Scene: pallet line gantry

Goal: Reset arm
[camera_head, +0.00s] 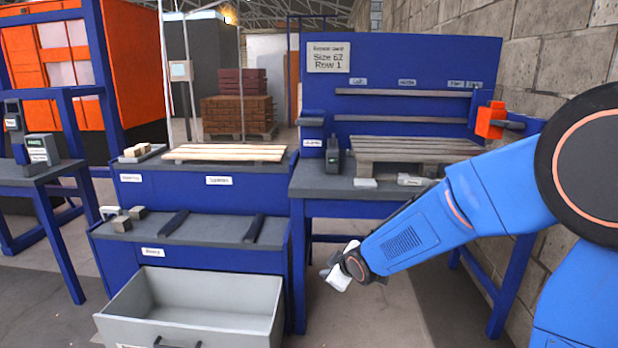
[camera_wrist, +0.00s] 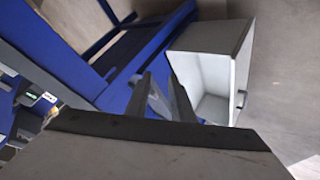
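My blue arm (camera_head: 450,215) reaches in from the right in the head view and points down and left. My gripper (camera_head: 330,266) hangs in front of the blue workbench, to the right of the open grey drawer (camera_head: 190,307). In the wrist view my gripper (camera_wrist: 160,80) shows two dark fingers with a gap between them, and nothing is seen held. The open drawer (camera_wrist: 213,75) shows beyond the fingers in that view, apart from them. In the head view the fingers are small and partly hidden by the wrist.
A workbench (camera_head: 330,188) with a wooden pallet (camera_head: 415,149) stands behind my gripper. Wooden slats (camera_head: 225,152) lie on the station (camera_head: 190,190) to its left. A side table (camera_head: 48,172) is at far left and a brick wall (camera_head: 575,45) at right. Floor below my gripper is clear.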

